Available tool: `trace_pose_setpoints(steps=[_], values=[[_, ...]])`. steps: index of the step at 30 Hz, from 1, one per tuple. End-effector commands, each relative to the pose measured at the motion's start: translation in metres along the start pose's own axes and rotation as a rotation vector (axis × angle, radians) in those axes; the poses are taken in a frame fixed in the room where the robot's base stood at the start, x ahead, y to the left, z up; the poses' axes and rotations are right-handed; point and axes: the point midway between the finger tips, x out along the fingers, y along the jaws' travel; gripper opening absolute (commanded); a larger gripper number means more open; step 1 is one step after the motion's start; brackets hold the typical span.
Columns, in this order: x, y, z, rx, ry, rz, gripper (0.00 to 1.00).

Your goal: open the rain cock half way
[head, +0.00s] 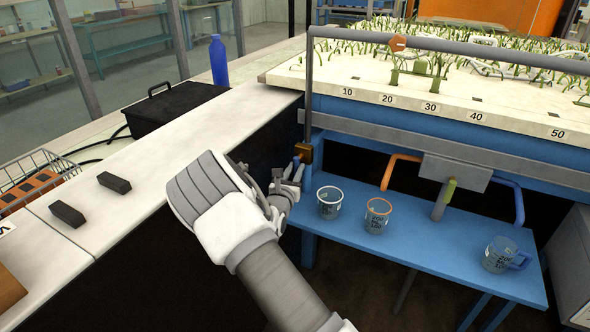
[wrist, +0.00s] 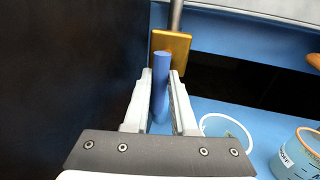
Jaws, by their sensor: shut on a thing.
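The rain cock is a brass block (head: 303,152) on a grey vertical pipe at the left corner of the blue flume frame. It also shows at the top of the wrist view (wrist: 178,42). Its blue lever (wrist: 160,90) sticks out from the block toward my wrist camera. My gripper (wrist: 161,78) is shut on the lever, with one finger along each side. In the head view my gripper (head: 290,175) is just below and left of the block, and the fingers hide most of the lever. How far the cock is turned cannot be told.
A blue shelf (head: 450,262) below the flume holds a white-rimmed beaker (head: 329,203), an orange-rimmed beaker (head: 377,216) and a blue-handled jug (head: 505,256). The planted bed (head: 440,100) lies above. A white bench (head: 150,165) with dark blocks and a blue bottle (head: 218,62) runs along the left.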

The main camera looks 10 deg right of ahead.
Motion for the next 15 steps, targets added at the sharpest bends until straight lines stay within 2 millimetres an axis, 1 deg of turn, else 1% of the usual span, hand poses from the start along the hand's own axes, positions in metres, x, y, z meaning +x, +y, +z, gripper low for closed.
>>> trace_pose_setpoints(steps=[8, 15], values=[[-0.001, -0.003, 0.0057, -0.135, 0.029, 0.0, 0.0], [-0.0018, -0.0061, 0.0079, -0.332, 0.068, 0.001, 0.0]])
